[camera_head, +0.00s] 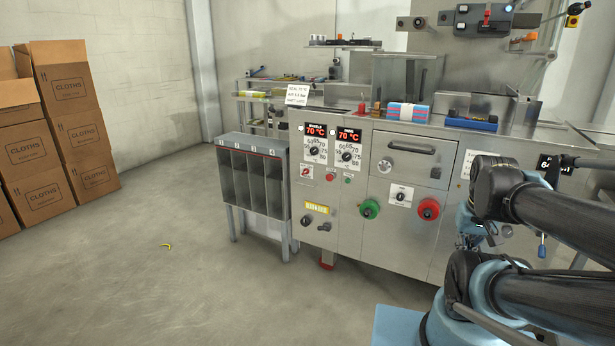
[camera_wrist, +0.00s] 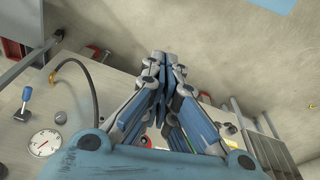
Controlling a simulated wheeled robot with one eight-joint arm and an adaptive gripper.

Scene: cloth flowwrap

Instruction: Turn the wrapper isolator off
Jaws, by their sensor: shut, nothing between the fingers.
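The wrapper machine's steel front (camera_head: 345,225) fills the middle of the head view. A small red rotary switch on a white plate (camera_head: 306,171) sits left below the two 70 °C displays; I cannot read its label. A black selector knob on a white plate (camera_head: 401,196) sits between a green button (camera_head: 370,209) and a red button (camera_head: 429,209). I cannot tell which control is the isolator. In the wrist view my gripper (camera_wrist: 160,58) is shut and empty, its fingertips apart from the panel. In the head view my arm hides the machine's right part.
A grey four-slot rack (camera_head: 251,183) stands left of the machine. Stacked cardboard boxes (camera_head: 62,130) stand at the far left. The floor (camera_head: 170,290) between is mostly clear, with a small yellow item (camera_head: 167,246). A gauge (camera_wrist: 44,142) and blue-handled lever (camera_wrist: 25,98) show in the wrist view.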

